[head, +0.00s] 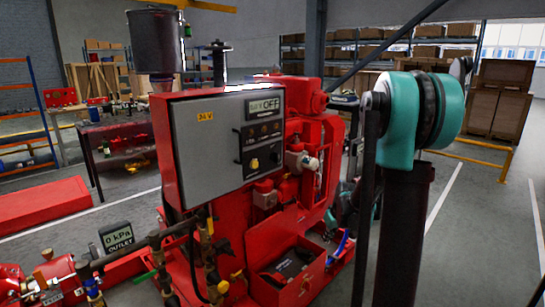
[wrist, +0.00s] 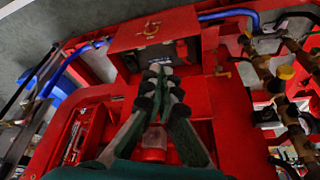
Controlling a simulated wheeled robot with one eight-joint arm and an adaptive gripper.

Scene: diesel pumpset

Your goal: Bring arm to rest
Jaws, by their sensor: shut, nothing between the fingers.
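My gripper (wrist: 159,72) shows in the wrist view with its dark green fingers closed together at the tips and nothing between them. It is over the red pumpset frame (wrist: 232,110), with the fingertips near an open red box (wrist: 153,30) in the picture; I cannot tell the gap. In the head view my teal and black arm (head: 403,115) stands at the right, folded down beside the red pumpset (head: 325,160). Small teal parts show low behind the arm there, but my fingers cannot be made out.
The grey control panel (head: 215,150) carries a display reading OFF. An outlet display (head: 118,237) reads 0 kPa. Brass valves (wrist: 262,75) and blue hoses (wrist: 228,14) lie around the frame. A yellow rail (head: 485,150) and cartons (head: 500,95) stand behind; open floor shows at right.

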